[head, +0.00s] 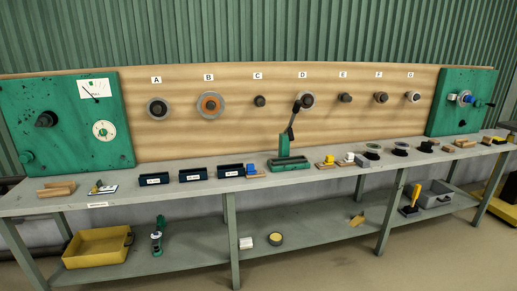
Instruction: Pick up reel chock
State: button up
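I cannot tell for certain which thing is the reel chock. A small tan, wedge-like piece (357,219) lies on the lower shelf, right of centre. A light wooden block (56,189) with a raised back edge lies at the left end of the bench top (130,197). Either shape could be a chock; both are too small to tell. My gripper is not in view, and nothing is seen touching either piece.
Three dark labelled bins (195,175) and a green lever stand (289,163) occupy the bench middle. A yellow tray (97,247) and a grey bin (436,194) stand below. Bench legs (232,240) divide the front. The shelf (310,236) has bare stretches.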

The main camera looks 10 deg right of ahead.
aim_at(360, 219)
jog(key=i+l+z, duration=0.25)
jog(key=i+z, duration=0.2)
jog(key=i, duration=0.2)
jog(key=i+z, duration=0.5)
jog(key=i, duration=0.15)
jog(key=i+j+z, duration=0.25)
jog(key=i+z, duration=0.2)
jog(key=i, duration=0.2)
jog(key=i+l+u, duration=0.15)
jog(key=i, duration=0.35)
jog(key=i+l+u, duration=0.15)
jog(key=i, duration=0.35)
jog(key=i+l+u, duration=0.15)
jog(key=i, duration=0.3)
